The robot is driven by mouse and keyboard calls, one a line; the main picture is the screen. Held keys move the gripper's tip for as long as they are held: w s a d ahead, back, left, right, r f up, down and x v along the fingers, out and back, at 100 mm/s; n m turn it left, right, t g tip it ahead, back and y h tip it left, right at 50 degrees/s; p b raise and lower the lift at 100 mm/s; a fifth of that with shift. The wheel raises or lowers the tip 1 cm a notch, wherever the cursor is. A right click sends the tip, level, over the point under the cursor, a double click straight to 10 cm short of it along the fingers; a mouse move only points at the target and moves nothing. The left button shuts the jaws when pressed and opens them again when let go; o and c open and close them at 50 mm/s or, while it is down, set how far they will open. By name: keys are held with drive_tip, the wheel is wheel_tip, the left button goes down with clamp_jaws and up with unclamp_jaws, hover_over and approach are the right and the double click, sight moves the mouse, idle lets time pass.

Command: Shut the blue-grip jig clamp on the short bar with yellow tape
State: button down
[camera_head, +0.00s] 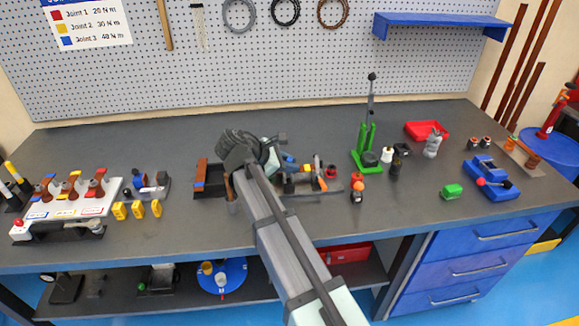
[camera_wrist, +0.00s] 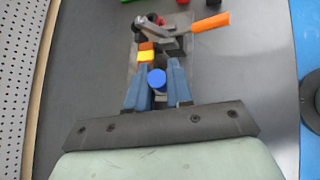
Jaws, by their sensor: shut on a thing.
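The blue grip (camera_wrist: 156,78) of the jig clamp sits between the two fingers of my gripper (camera_wrist: 159,70) in the wrist view. My gripper is shut on it. How firmly the clamp meets the bar is hidden by the fingers and the grip. In the head view my wrist and forearm cover most of this clamp.
A second clamp with an orange handle (camera_wrist: 210,22) stands at the far end of the jig. A green press (camera_head: 367,150) stands to the right, and a red tray (camera_head: 426,130) lies behind. A white rack (camera_head: 65,208) and yellow blocks (camera_head: 137,210) are at the left.

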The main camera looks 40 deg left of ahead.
drive_tip(key=shift+w+a+r, duration=0.15)
drive_tip(key=shift+w+a, duration=0.1)
drive_tip(key=shift+a, duration=0.05)
drive_tip(key=c, duration=1.1)
unclamp_jaws()
drive_tip(key=shift+d, duration=0.1)
drive_tip(key=shift+s, duration=0.1)
drive_tip(key=shift+s+r, duration=0.1)
drive_tip(key=shift+s, duration=0.1)
drive_tip(key=v, duration=1.3)
drive_tip(key=shift+a+r, duration=0.2)
drive_tip(key=shift+a, duration=0.05)
drive_tip(key=shift+w, duration=0.15)
